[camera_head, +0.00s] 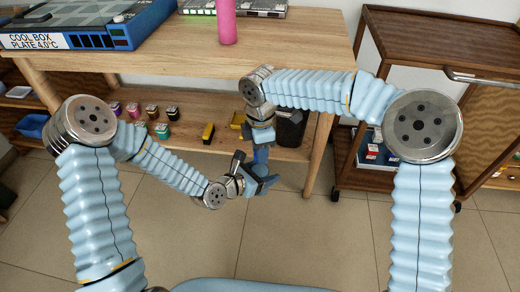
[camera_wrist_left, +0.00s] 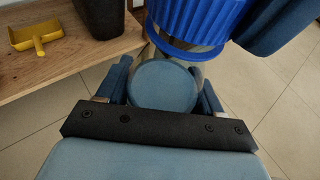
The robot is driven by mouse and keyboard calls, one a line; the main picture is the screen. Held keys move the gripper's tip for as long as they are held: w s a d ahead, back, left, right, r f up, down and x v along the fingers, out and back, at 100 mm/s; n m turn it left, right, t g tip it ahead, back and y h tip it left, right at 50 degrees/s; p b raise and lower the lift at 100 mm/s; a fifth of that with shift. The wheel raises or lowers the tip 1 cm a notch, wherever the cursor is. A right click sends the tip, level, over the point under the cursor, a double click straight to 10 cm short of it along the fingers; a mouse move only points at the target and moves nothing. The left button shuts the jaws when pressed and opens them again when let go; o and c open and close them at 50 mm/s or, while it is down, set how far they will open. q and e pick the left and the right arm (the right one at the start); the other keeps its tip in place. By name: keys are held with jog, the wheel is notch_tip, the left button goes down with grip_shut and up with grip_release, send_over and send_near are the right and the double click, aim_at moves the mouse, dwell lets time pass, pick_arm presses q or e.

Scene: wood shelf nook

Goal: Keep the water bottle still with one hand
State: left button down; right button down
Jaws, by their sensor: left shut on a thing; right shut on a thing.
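My left gripper (camera_head: 268,181) and right gripper (camera_head: 260,154) meet in front of the lower shelf, with the right one pointing down from above. In the left wrist view, my left gripper (camera_wrist_left: 163,88) is shut around a round blue-grey thing, apparently part of the water bottle (camera_wrist_left: 162,86). A ribbed bright-blue piece (camera_wrist_left: 195,17), which looks like a cap with a ring, is above it. A dark blue finger of my right gripper shows beside this piece at the top right. The bottle is barely visible in the head view.
A pink cylinder (camera_head: 226,22) and a blue cool box plate (camera_head: 90,25) stand on the wooden table (camera_head: 270,45). The lower shelf holds small coloured pots (camera_head: 152,111), a yellow scoop (camera_wrist_left: 38,36) and a black bin (camera_head: 290,128). A brown cart (camera_head: 420,35) stands right. The tiled floor below is clear.

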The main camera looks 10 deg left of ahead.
jog(key=shift+n, duration=0.7)
jog(key=shift+r, duration=0.15)
jog(key=shift+r, duration=0.95)
